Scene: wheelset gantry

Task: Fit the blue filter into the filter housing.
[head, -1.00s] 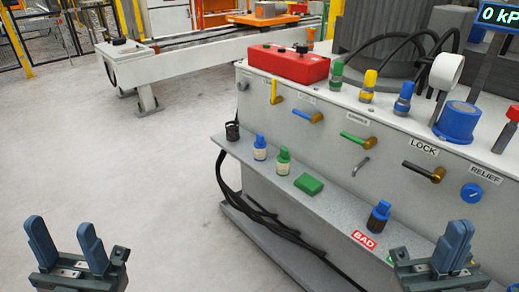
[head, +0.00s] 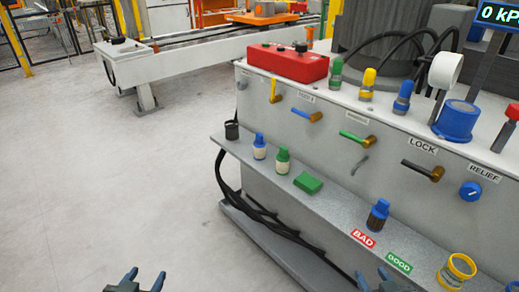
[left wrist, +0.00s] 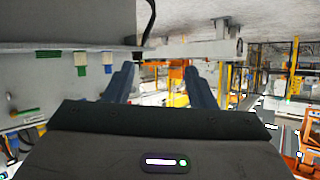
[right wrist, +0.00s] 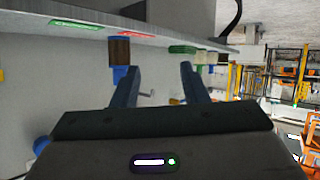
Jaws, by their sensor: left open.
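A blue-capped filter with a pale body (head: 259,147) stands upright on the grey shelf, beside a similar green-capped one (head: 283,161). Another blue-capped filter, with a dark brown body (head: 377,216), stands near the BAD label; it shows in the right wrist view (right wrist: 119,52). A wide blue cylinder (head: 455,122) sits on the machine top; I cannot tell whether it is the filter housing. My left gripper (head: 143,279) is open and empty, left of the shelf. My right gripper (head: 378,281) is low in front of the shelf, open and empty between its fingers (right wrist: 158,85).
The shelf (head: 335,213) also holds a black cup (head: 232,130), a green block (head: 308,183) and a yellow-rimmed cup (head: 456,271) by the GOOD label (head: 398,262). Levers and a blue knob (head: 471,191) stick out above it. The floor at left is clear.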

